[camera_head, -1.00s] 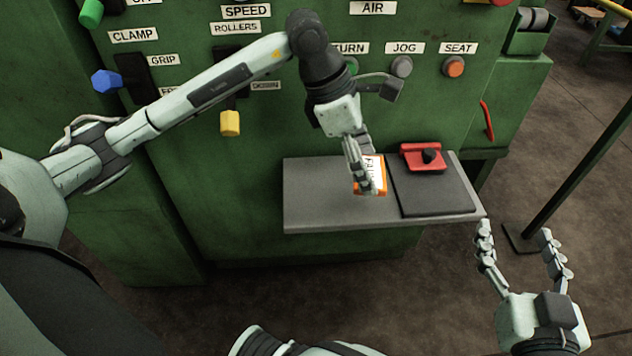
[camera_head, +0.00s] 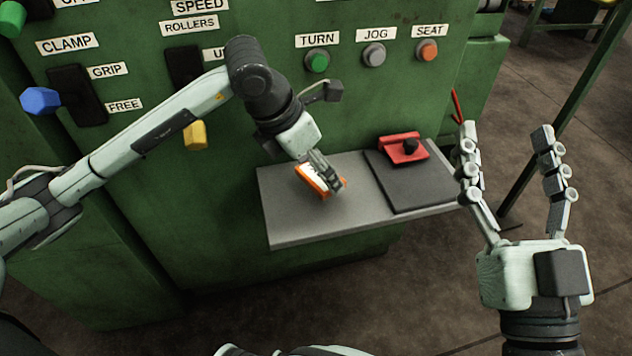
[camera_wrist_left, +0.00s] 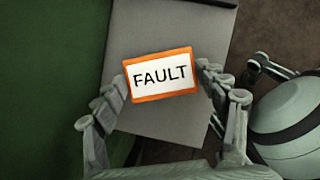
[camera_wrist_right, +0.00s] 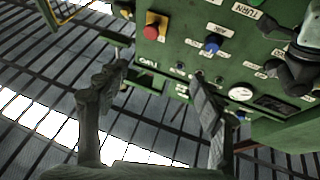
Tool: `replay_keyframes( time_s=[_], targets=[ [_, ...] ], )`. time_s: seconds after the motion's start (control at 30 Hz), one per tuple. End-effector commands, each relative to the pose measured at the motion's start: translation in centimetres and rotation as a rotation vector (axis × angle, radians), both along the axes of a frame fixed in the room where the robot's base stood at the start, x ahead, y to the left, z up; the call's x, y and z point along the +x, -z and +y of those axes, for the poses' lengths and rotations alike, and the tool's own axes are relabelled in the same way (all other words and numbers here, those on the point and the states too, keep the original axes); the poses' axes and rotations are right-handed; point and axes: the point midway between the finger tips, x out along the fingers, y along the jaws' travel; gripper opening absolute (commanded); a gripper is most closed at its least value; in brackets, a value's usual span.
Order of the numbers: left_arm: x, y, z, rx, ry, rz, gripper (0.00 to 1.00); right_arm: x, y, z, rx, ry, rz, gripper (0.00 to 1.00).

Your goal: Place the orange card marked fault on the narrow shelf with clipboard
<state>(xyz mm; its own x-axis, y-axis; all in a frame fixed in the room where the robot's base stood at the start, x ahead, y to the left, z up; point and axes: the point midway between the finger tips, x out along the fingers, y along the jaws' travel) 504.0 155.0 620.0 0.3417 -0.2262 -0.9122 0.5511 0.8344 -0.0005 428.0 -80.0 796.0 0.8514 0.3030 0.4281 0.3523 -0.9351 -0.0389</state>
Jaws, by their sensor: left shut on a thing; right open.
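The orange-edged card marked FAULT (camera_wrist_left: 160,75) sits between the two fingers of my left gripper (camera_wrist_left: 165,82), which is shut on its short sides. In the head view the card (camera_head: 312,180) is tilted and partly hidden by the left gripper (camera_head: 330,178), low at the narrow grey shelf (camera_head: 300,220). I cannot tell whether the card touches the shelf. The dark clipboard (camera_head: 405,185) with a red clip (camera_head: 402,148) lies on the shelf's right part, to the right of the card. My right gripper (camera_head: 510,165) is open and empty, right of the shelf.
The green machine panel (camera_head: 330,110) stands behind the shelf, with a green TURN button (camera_head: 317,61), an orange SEAT button (camera_head: 427,50), a yellow lever (camera_head: 195,136) and a blue knob (camera_head: 40,101). The shelf's left and front parts are bare. A dark post (camera_head: 560,110) stands at right.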

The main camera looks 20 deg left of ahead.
Motion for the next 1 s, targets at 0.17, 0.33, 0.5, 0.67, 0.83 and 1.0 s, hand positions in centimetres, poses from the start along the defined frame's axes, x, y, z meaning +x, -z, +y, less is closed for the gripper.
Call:
replay_keyframes(
  time_s=[0.17, 0.33, 0.5, 0.67, 0.83, 1.0],
  targets=[
    [-0.1, 2.8, 0.0, 0.000, 0.000, 0.005, 0.44, -0.2, -0.6, -0.3, 0.019, 0.006, -0.057, 0.67],
    [0.0, 3.3, 0.0, 0.001, 0.000, 0.001, 0.44, -0.4, -1.0, -0.4, 0.025, 0.007, -0.077, 0.67],
    [0.0, 3.4, 0.0, 0.000, 0.001, 0.001, 0.44, -0.4, -1.0, -0.4, 0.026, 0.007, -0.081, 0.67],
    [0.0, 3.5, 0.0, 0.000, 0.001, 0.001, 0.79, -0.5, -1.4, -0.5, 0.035, 0.010, -0.104, 0.67],
    [0.0, 3.5, 0.0, 0.001, 0.001, 0.001, 0.93, -0.5, -1.4, -0.5, 0.034, 0.009, -0.102, 0.67],
    [0.0, 3.5, 0.0, 0.001, 0.001, 0.001, 0.93, -0.5, -1.3, -0.5, 0.034, 0.009, -0.101, 0.67]
  ],
)
